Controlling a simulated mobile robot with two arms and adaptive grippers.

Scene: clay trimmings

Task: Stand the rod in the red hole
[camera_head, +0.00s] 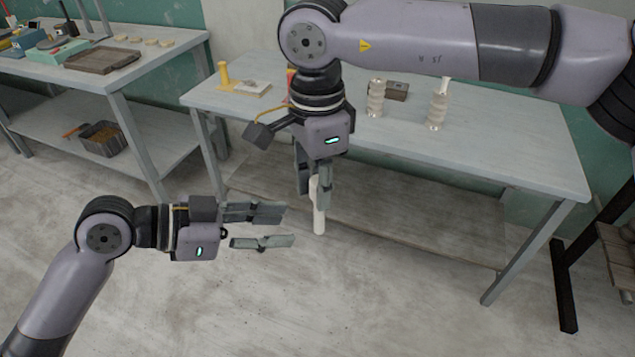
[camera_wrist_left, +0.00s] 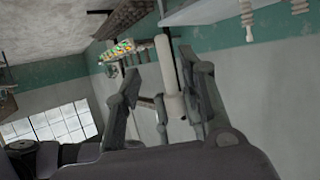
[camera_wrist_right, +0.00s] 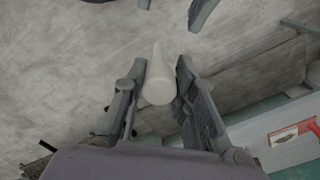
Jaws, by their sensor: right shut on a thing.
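A plain white rod (camera_head: 319,215) hangs upright below my right gripper (camera_head: 313,188), which is shut on its upper part. The rod is in mid-air in front of the table. In the right wrist view the rod (camera_wrist_right: 158,78) stands between the fingers. My left gripper (camera_head: 290,227) is open and empty, pointing right, just left of the rod. In the left wrist view the rod (camera_wrist_left: 168,70) shows beyond its spread fingers. A red piece (camera_head: 290,73) on the table is mostly hidden behind my right wrist; I cannot make out a hole. A red part (camera_wrist_right: 290,133) also shows in the right wrist view.
The grey table (camera_head: 510,150) bears a yellow peg piece (camera_head: 224,75), two ribbed pale posts (camera_head: 376,100) (camera_head: 437,112) and a dark box (camera_head: 396,91). Its front right top is clear. A second bench (camera_head: 150,58) at left holds a tray (camera_head: 102,60) and other items.

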